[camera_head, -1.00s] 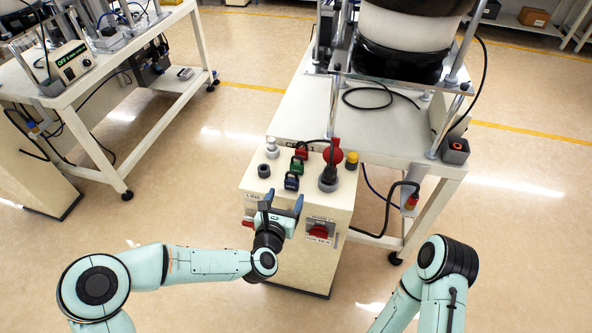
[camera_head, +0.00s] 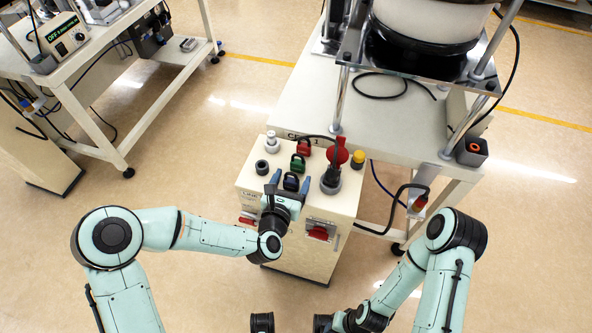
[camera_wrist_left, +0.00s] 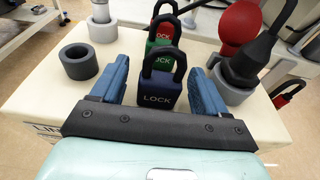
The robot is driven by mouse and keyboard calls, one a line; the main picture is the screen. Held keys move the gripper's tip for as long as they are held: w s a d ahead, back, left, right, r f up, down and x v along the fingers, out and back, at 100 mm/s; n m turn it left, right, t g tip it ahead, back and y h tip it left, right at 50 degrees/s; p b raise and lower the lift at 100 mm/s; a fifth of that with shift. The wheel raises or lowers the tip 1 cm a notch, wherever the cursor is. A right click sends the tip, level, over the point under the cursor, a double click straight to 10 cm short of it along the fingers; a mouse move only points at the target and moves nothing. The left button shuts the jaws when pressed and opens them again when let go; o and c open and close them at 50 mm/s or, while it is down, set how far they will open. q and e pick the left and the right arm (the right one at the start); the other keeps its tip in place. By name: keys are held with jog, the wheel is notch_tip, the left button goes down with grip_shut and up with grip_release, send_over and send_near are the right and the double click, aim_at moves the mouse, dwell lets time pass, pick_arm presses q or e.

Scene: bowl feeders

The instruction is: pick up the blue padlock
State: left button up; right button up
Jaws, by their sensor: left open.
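The blue padlock (camera_head: 291,183) stands upright on top of the pale cabinet (camera_head: 253,180), nearest its front edge among three padlocks. In the left wrist view the blue padlock (camera_wrist_left: 158,92) shows a dark blue body marked LOCK and a black shackle. My left gripper (camera_head: 290,180) is open, with one blue finger on each side of the padlock. In the left wrist view the gripper (camera_wrist_left: 160,78) shows gaps between both fingers and the padlock. My right arm (camera_head: 430,270) is at lower right; its fingers do not show.
A green padlock (camera_wrist_left: 160,58) and a red padlock (camera_wrist_left: 162,33) stand close behind the blue one. A grey ring (camera_wrist_left: 79,62) is to the left. A black plug in a grey socket (camera_wrist_left: 250,62) and a red knob (camera_wrist_left: 240,22) stand to the right.

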pick_arm(q)
jog(key=shift+w, duration=0.1)
jog(key=shift+s, duration=0.2)
jog(key=c, duration=1.2)
